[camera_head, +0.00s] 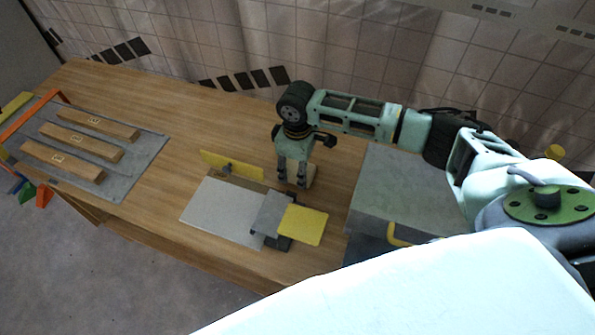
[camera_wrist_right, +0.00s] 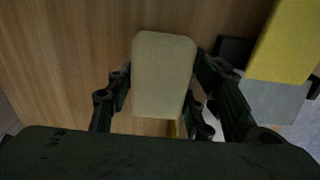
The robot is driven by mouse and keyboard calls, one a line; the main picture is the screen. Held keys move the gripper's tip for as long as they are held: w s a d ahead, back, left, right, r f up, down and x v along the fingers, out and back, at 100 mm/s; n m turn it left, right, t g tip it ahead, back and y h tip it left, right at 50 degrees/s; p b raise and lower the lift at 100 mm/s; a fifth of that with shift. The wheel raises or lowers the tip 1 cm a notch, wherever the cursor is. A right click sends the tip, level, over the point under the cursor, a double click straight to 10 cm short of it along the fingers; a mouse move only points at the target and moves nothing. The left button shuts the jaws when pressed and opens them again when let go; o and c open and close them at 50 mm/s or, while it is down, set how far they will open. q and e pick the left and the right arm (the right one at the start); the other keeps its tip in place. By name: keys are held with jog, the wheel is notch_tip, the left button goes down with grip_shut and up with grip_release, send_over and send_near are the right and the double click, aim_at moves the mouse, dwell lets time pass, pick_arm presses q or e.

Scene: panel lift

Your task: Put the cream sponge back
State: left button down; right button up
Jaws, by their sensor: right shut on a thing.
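The cream sponge (camera_wrist_right: 163,75) is a pale rounded block between the fingers of my right gripper (camera_wrist_right: 160,100) in the right wrist view. My right gripper is shut on it. In the head view my right gripper (camera_head: 292,183) points down at the middle of the wooden table, and part of the sponge (camera_head: 312,177) shows beside the fingers. I cannot tell whether the sponge touches the table. My left gripper is not in view.
A light grey panel (camera_head: 222,212) lies in front of the gripper, with an upright yellow strip (camera_head: 230,164) behind it and a yellow block (camera_head: 303,225) at its right. A large grey box (camera_head: 395,195) stands right. Wooden bars (camera_head: 82,145) lie on a grey mat (camera_head: 130,165) at left.

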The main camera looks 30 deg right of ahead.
aim_at(297, 168)
notch_tip(297, 168, down, 2)
jog(key=shift+s+f, duration=0.1)
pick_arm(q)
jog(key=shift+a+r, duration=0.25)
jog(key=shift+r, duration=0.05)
pick_arm(e)
jog(key=shift+f, duration=0.1)
jog(key=o, duration=1)
jog(key=shift+f, duration=0.1)
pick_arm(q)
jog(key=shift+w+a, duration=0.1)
pick_arm(e)
notch_tip(297, 168, up, 11)
jog(key=shift+f+b, duration=0.1)
jog(key=shift+b, duration=0.8)
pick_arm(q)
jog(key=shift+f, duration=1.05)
pick_arm(e)
jog(key=shift+r, duration=0.75)
